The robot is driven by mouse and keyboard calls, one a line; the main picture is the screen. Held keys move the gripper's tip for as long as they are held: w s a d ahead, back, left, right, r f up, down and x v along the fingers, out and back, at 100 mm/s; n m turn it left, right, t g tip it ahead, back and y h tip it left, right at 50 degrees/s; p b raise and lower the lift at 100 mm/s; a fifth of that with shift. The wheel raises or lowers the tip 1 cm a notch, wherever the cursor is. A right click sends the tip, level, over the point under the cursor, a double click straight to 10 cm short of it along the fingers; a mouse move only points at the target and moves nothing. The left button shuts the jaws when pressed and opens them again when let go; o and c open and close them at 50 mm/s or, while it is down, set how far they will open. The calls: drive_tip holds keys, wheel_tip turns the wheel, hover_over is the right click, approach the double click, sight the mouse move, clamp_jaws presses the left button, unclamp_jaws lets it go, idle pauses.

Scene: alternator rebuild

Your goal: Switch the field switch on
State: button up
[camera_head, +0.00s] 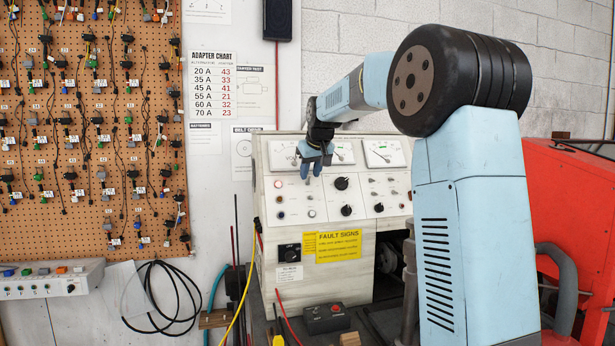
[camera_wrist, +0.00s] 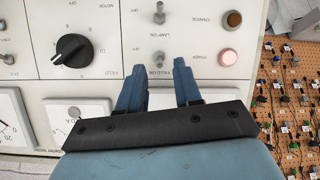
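The field switch (camera_wrist: 158,59) is a small metal toggle on the cream panel, with "FIELD ON" lettering beside it in the wrist view. My gripper (camera_wrist: 159,67) has its two blue fingers apart, one on each side of this toggle, with no visible contact. The toggle's depth between the fingertips and its lever position are hard to tell. In the head view my gripper (camera_head: 312,177) is at the upper left of the test bench's front panel (camera_head: 360,208) and hides the field switch.
A lit pinkish lamp (camera_wrist: 228,58), an amber lamp (camera_wrist: 233,20), a lamp toggle (camera_wrist: 159,13) and a black knob (camera_wrist: 73,48) surround the switch. Meters (camera_wrist: 78,112) are close to the gripper. A pegboard of adapters (camera_head: 90,130) hangs at left; a red machine (camera_head: 575,200) stands at right.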

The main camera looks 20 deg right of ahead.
drive_tip(key=v, duration=1.1)
drive_tip(key=shift+s+r, duration=0.25)
drive_tip(key=shift+a, duration=0.1)
drive_tip(key=s+f, duration=0.8)
drive_tip(key=s, duration=0.5)
drive_tip(key=s+a+f+m+g, duration=0.1)
drive_tip(key=s+f, duration=0.7)
drive_tip(key=s, duration=0.5)
drive_tip(key=s+a+f+m, duration=0.1)
drive_tip(key=s+f, duration=0.7)
drive_tip(key=s, duration=0.5)
drive_tip(key=shift+g, duration=0.4)
